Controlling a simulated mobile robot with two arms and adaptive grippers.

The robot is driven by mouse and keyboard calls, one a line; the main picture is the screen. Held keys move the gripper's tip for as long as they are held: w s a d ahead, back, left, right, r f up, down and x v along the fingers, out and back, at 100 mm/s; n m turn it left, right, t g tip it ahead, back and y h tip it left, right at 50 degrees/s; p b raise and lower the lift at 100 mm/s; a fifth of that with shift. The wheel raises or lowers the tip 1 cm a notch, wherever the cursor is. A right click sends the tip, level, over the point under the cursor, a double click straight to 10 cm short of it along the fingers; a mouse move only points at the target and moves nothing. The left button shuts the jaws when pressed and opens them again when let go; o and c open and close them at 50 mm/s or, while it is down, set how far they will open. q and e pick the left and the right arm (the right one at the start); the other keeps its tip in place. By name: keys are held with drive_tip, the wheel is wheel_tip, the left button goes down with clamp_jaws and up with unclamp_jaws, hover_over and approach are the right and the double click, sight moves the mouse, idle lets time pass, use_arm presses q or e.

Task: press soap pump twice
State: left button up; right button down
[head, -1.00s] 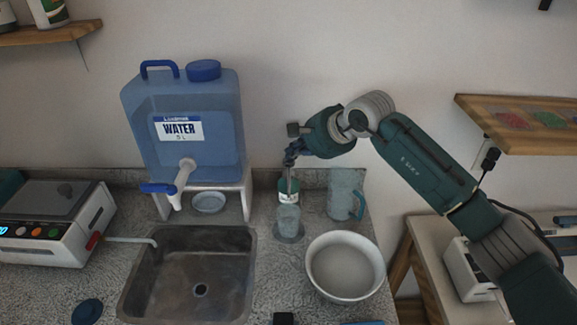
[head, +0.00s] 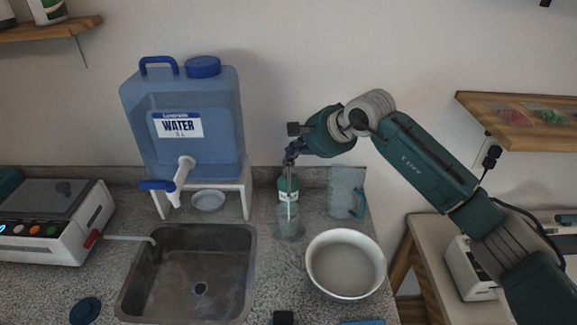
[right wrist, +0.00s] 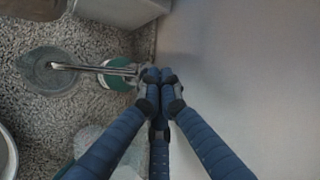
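The soap pump bottle (head: 288,187) stands upright on the counter by the wall, with a green-and-white body and a metal spout pointing forward. A clear cup (head: 288,229) stands just in front of it. My right gripper (head: 291,154) is above the bottle at the pump head. In the right wrist view, the fingertips (right wrist: 158,82) are drawn together at the pump's top beside the green bottle top (right wrist: 117,74). The spout (right wrist: 85,68) reaches over the cup (right wrist: 48,72). Whether the fingers press the pump is hard to tell. My left gripper is not in view.
A white bowl (head: 344,265) stands to the front right, and a clear jug (head: 344,192) is right of the bottle. A blue water container (head: 190,120) on a stand and a sink (head: 195,270) are to the left.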

drive_tip(key=shift+s+d+f, duration=0.1)
drive_tip(key=shift+f, duration=0.4)
drive_tip(key=shift+r, duration=0.4)
drive_tip(key=shift+r+p, duration=0.7)
drive_tip(key=shift+r, duration=2.45)
